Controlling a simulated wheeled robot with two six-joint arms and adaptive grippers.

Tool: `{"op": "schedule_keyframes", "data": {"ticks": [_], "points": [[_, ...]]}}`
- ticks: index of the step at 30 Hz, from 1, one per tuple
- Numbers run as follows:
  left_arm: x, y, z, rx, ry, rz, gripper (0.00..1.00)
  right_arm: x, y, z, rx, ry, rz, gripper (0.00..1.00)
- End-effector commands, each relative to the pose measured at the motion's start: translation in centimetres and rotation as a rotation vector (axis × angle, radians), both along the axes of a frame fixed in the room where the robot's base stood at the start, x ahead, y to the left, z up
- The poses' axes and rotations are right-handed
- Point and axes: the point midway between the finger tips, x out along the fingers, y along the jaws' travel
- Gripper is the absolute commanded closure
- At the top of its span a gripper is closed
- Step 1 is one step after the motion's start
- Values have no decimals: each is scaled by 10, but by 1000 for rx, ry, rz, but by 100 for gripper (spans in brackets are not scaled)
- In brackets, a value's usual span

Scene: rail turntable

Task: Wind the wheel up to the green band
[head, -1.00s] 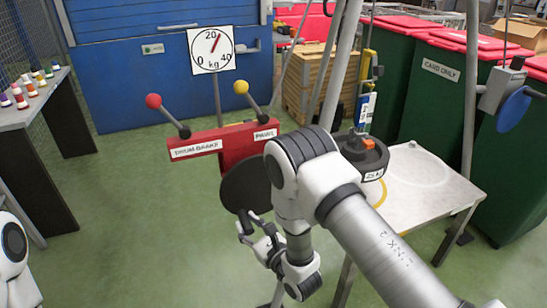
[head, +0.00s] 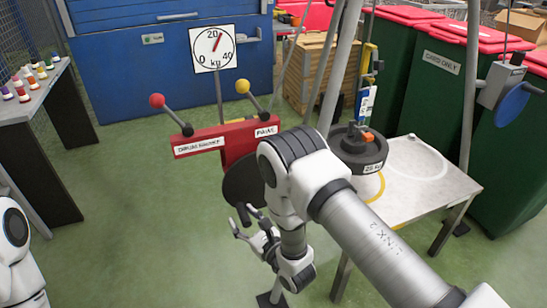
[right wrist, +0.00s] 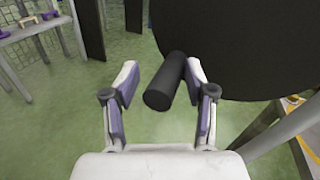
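The wheel is a dark disc (head: 238,184) below the red box, partly hidden by my right arm; it also fills the upper right of the right wrist view (right wrist: 255,45). Its black handle (right wrist: 166,82) sticks out toward my right gripper (right wrist: 160,82). The gripper's fingers are open on both sides of the handle, with a gap at the left finger and the right finger close to it. In the head view my right gripper (head: 244,222) is at the wheel's lower edge. I cannot make out a green band. My left gripper is out of view.
A kg dial (head: 214,48) points a little past 20. The red box (head: 225,143) carries a red-knobbed and a yellow-knobbed lever. A yellow post device (head: 366,75) hangs behind.

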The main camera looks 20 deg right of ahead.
Motion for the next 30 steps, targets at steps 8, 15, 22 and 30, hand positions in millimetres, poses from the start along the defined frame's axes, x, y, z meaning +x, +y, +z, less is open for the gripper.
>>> {"op": "schedule_keyframes", "data": {"ticks": [8, 15, 22, 30], "points": [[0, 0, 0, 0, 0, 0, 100, 0, -2, -1, 0, 2, -7, 38], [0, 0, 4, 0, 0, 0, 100, -4, -3, 0, 0, 5, -10, 38], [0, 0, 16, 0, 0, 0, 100, -26, -4, 1, 0, 6, -11, 38], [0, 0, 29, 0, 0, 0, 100, -52, -4, 1, -1, 8, -11, 38]]}}
